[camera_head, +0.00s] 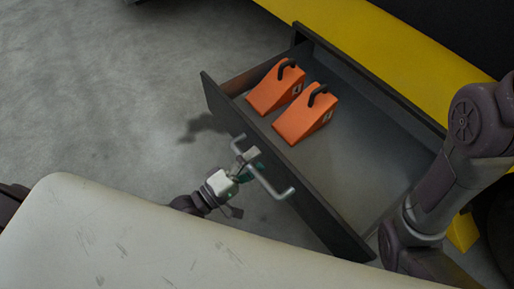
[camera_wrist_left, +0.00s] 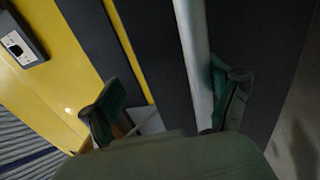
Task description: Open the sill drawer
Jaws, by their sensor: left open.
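The sill drawer (camera_head: 222,103) is dark grey and stands pulled out from the yellow sill (camera_head: 370,45), its inside showing in the head view. Its light grey bar handle (camera_head: 275,188) is on the front panel. My left gripper (camera_head: 246,167) is at the handle, open. In the left wrist view the handle bar (camera_wrist_left: 194,50) runs down between the open fingers (camera_wrist_left: 168,106), close to the right-hand finger. Whether that finger touches the bar I cannot tell. My right arm shows at the right of the head view, but its gripper does not.
Two orange wheel chocks (camera_head: 275,88) (camera_head: 304,115) with black handles sit in the back left part of the drawer. The rest of the drawer floor is bare. The grey concrete floor (camera_head: 90,90) left of the drawer is clear.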

